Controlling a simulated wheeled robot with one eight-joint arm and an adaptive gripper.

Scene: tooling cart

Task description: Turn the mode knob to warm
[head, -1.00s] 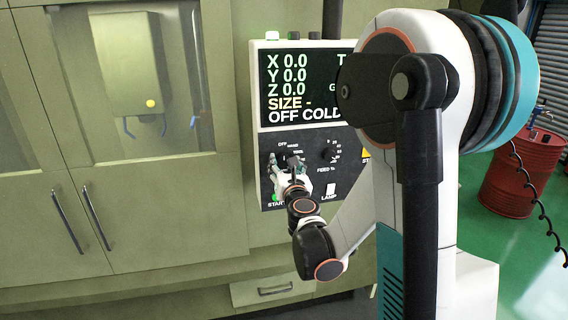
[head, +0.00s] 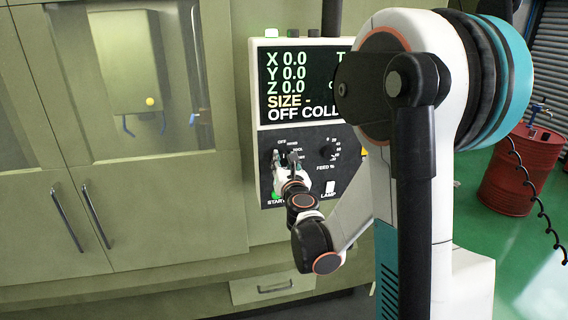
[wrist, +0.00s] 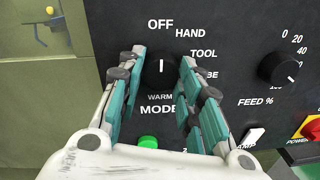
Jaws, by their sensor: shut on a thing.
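The black mode knob (wrist: 161,73) shows in the wrist view, on the dark control panel (wrist: 225,70) above the word MODE. Its white mark points up at OFF. The WARM label (wrist: 160,97) is just below the knob. My gripper (wrist: 162,62) has its teal-padded fingers on both sides of the knob and is shut on it. In the head view my gripper (head: 286,160) is at the panel's left part, and its fingers hide most of the knob. The display (head: 300,85) reads "SIZE -" and "OFF COLD"; my arm covers its right part.
The feed knob (wrist: 279,68) is to the right of the mode knob. A green button (wrist: 148,142) is below it, and the lamp switch (wrist: 251,138) and red power switch (wrist: 312,128) are lower right. Cabinet doors (head: 130,215) stand left of the panel.

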